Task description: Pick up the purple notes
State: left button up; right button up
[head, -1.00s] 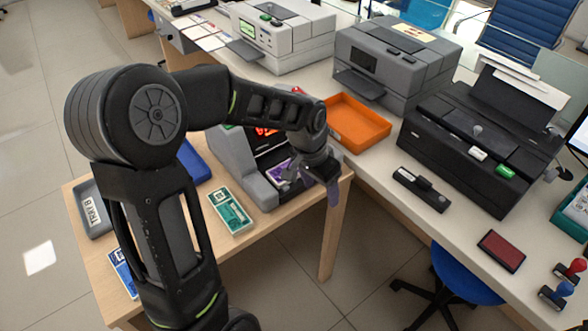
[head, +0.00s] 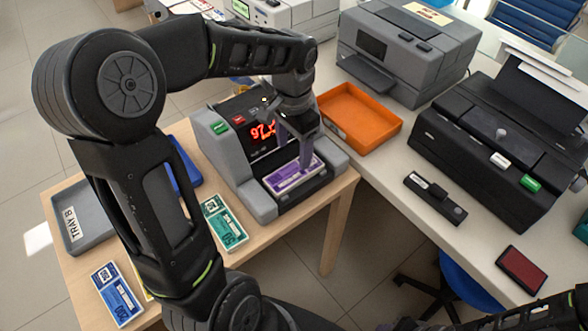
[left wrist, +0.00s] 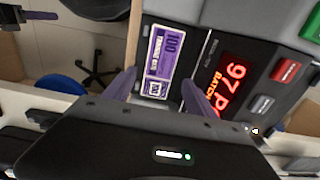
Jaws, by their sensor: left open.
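The purple notes (head: 290,177) lie in the front pocket of the grey counting machine (head: 225,162), which has a red lit display. In the left wrist view the purple notes (left wrist: 160,62) show a "100" and a white band. My left gripper (head: 305,165) is open above the right end of the notes, pointing down. In the left wrist view its two fingers (left wrist: 160,88) stand apart, one on each side of the near end of the notes. I cannot tell whether they touch the notes. Part of my right arm shows at the bottom right, without its gripper.
Green notes (head: 224,223) and blue notes (head: 117,294) lie on the wooden table, with a grey tray marked TRAY B (head: 82,222) and a blue tray (head: 184,168). An orange tray (head: 362,118), printers and a red pad (head: 522,270) stand on the white counter.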

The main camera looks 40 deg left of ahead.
aim_at(294, 171)
pick_arm(q)
jog(key=shift+f, duration=1.35)
jog(key=shift+w+f, duration=0.15)
jog(key=shift+f, duration=2.45)
jog(key=c, duration=1.4)
jog(key=shift+o, duration=0.2)
notch_tip(294, 171, up, 10)
